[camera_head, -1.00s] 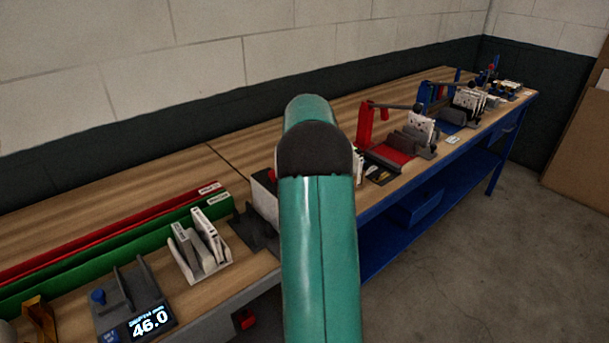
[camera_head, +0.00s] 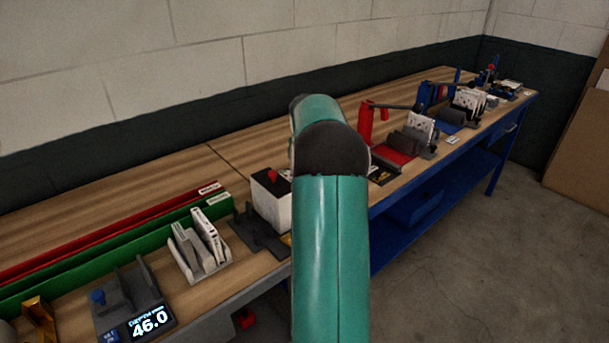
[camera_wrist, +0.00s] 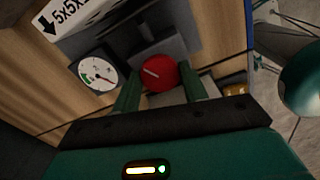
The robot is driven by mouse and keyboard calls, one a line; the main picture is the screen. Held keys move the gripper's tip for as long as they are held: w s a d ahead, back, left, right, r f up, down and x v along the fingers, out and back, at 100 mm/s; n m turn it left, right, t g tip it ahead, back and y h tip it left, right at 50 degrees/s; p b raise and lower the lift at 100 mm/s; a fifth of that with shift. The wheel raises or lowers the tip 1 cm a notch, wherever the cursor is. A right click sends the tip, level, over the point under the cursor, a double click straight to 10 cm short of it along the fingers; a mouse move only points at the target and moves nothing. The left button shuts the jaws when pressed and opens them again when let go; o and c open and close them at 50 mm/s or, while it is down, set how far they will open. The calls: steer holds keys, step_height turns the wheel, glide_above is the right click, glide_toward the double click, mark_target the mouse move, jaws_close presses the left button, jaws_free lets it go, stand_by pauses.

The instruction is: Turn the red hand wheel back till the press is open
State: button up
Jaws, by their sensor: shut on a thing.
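In the wrist view the red hand wheel (camera_wrist: 158,71) is a round disc with a pale line across its face. My gripper (camera_wrist: 161,84) has its two green fingers on either side of it, shut on its rim. The grey press body (camera_wrist: 176,46) lies behind the wheel. A round white dial (camera_wrist: 97,73) with a dark needle and a green sector sits left of the wheel. Whether the press is open or shut I cannot tell. In the head view my green arm hides the gripper and the wheel.

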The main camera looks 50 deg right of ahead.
steer(key=n, duration=0.4)
steer(key=shift+w+r+n, duration=0.1)
steer(key=shift+r+n, duration=0.1)
steer(key=shift+n, duration=0.1)
steer(key=n, duration=0.4)
stand_by(0.4)
steer(key=o, duration=1)
steer(key=shift+f, duration=0.1)
step_height(320, 180, up, 14)
steer(key=shift+f, duration=0.1)
